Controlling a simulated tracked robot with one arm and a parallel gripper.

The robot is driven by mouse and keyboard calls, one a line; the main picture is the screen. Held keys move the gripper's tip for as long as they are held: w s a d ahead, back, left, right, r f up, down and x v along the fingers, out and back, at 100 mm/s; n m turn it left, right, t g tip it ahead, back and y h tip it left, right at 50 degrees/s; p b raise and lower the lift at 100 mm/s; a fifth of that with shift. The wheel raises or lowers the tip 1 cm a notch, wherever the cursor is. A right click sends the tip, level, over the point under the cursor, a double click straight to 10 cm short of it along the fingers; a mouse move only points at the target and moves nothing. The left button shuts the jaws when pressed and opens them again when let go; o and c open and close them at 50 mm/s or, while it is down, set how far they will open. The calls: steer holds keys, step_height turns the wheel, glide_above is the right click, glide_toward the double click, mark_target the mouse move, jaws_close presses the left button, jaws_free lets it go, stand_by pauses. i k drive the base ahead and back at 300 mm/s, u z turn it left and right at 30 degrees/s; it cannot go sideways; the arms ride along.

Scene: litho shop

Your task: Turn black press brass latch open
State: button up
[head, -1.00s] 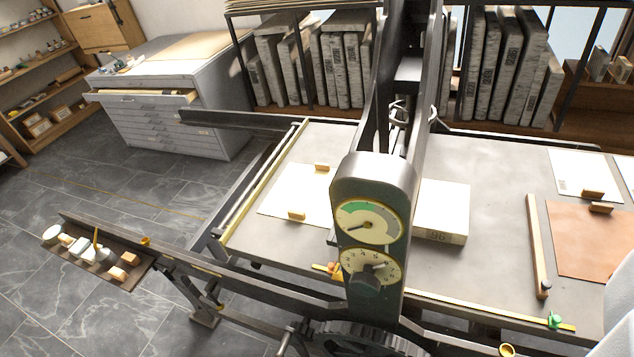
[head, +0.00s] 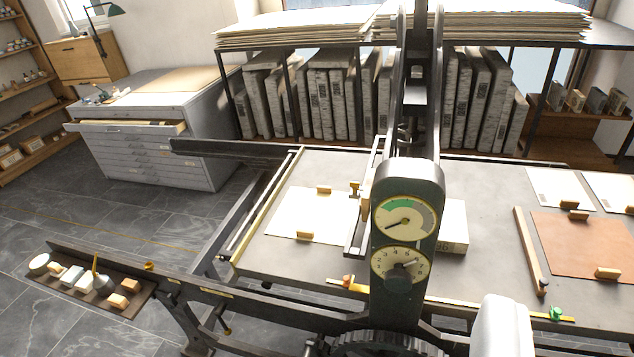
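The black press stands in the middle, with an upright black head (head: 408,178) bearing two round dials. The upper dial (head: 404,218) has a green band and the lower dial (head: 398,265) has numbers and a dark knob. A small brass-coloured fitting (head: 355,188) shows on the frame just left of the head. Another small brass and orange fitting (head: 347,281) sits at the bed's front edge. I cannot tell which one is the latch, or whether it is open. My gripper's fingers are not in view; a white rounded part at the lower right seems to be my arm.
The grey press bed (head: 480,275) carries pale sheets, a pale stone block (head: 453,228) and a brown sheet (head: 585,245). A side tray (head: 75,300) with small items juts out at left. Stone racks stand behind; the floor (head: 60,220) at left is clear.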

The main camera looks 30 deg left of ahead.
mark_target(355, 186)
steer(key=u, duration=0.9)
steer(key=i, duration=1.65)
steer(key=z, duration=0.05)
